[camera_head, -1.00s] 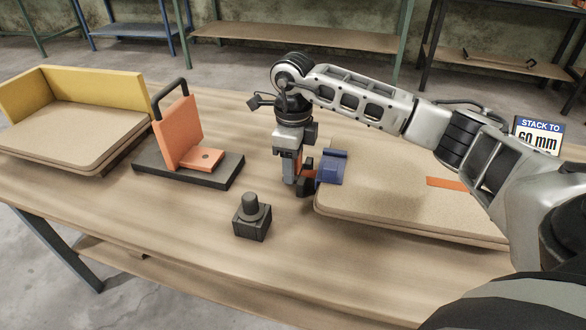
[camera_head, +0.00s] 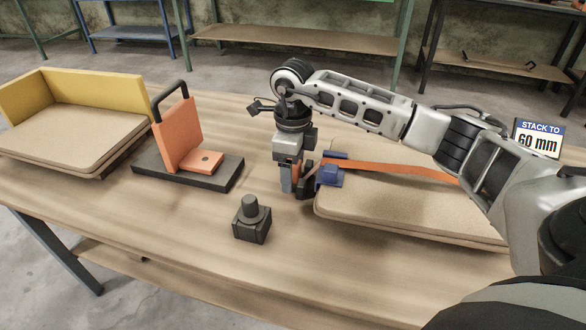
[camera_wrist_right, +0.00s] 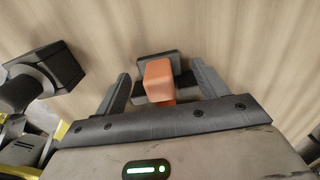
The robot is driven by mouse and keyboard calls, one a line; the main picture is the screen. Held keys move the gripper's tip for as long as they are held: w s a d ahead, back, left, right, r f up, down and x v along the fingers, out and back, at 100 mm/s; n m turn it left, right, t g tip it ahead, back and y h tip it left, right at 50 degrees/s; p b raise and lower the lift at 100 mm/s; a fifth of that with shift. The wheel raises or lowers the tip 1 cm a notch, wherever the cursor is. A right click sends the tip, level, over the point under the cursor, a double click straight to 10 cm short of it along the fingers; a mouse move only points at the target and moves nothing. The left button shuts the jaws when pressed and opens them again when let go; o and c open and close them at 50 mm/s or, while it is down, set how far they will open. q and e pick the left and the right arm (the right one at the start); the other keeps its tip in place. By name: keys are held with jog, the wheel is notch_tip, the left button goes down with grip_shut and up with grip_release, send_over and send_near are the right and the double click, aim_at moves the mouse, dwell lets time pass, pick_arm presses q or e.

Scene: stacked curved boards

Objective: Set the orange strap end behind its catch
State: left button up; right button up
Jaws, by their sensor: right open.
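The orange strap (camera_head: 400,170) runs as a band from the blue clamp (camera_head: 330,172) on the left edge of the board stack (camera_head: 400,215) to the right, passing behind my arm. My right gripper (camera_head: 291,188) is open, pointing down at the stack's left end. In the wrist view the orange strap end (camera_wrist_right: 158,80) stands between the spread fingers, with visible gaps on both sides. A dark grey piece (camera_wrist_right: 158,62), perhaps the catch, lies against it; I cannot tell whether the strap end is behind it. My left gripper is not in view.
A black block with a round knob (camera_head: 251,220) stands in front of my right gripper. An orange upright fixture (camera_head: 180,135) on a dark base and a yellow-walled board stack (camera_head: 70,135) stand to the left. A sign (camera_head: 538,138) reads "STACK TO 60 mm".

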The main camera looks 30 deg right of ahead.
notch_tip(320, 180, up, 10)
jog(key=shift+r+p, duration=0.1)
jog(key=shift+p, duration=0.7)
jog(key=shift+r, duration=0.4)
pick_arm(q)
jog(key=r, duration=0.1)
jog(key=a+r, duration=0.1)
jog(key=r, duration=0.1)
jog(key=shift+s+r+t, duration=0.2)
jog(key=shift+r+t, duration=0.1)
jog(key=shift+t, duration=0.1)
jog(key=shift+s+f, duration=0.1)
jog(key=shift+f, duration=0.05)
